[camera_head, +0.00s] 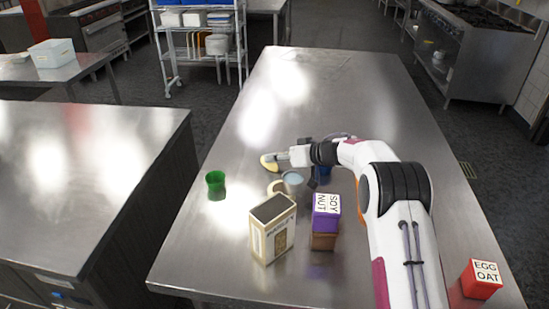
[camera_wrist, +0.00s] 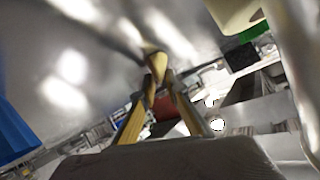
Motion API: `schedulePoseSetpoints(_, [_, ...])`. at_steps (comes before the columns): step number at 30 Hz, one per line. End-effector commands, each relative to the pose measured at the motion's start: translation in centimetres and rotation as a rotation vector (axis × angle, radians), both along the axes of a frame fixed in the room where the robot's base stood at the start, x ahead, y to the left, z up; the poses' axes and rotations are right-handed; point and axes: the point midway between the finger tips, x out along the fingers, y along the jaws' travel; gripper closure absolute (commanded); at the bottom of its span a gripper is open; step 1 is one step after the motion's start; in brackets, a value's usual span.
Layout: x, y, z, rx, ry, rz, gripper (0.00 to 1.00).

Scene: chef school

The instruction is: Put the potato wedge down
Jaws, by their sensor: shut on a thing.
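The potato wedge (camera_head: 269,162) is a small pale yellow piece at the tip of my gripper (camera_head: 280,160) in the head view. My gripper is shut on it and points left, over the middle of the steel table (camera_head: 300,110). In the wrist view, the wedge (camera_wrist: 154,66) shows between the two fingers of my gripper (camera_wrist: 158,85). I cannot tell whether the wedge touches the tabletop.
A green cup (camera_head: 215,181) stands left of my gripper. A light round container (camera_head: 293,180), a beige carton (camera_head: 272,232) and a purple "SOY NUT" block (camera_head: 326,205) on a brown one stand nearer. A red "EGG OAT" block (camera_head: 482,279) is front right. The far tabletop is clear.

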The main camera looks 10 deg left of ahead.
Motion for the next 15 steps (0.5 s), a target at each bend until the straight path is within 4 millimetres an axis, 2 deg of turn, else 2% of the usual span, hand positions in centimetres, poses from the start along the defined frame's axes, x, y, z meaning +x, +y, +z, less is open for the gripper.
schedulePoseSetpoints(9, [0.00, 0.00, -0.16, 0.000, 0.001, 0.000, 1.00])
schedulePoseSetpoints(10, [0.00, 0.00, -0.19, 0.000, 0.001, 0.000, 0.84])
schedulePoseSetpoints(12, [0.00, 0.00, -0.17, 0.000, 0.001, 0.000, 0.69])
schedulePoseSetpoints(15, [0.00, 0.00, -0.17, 0.000, 0.001, 0.000, 0.69])
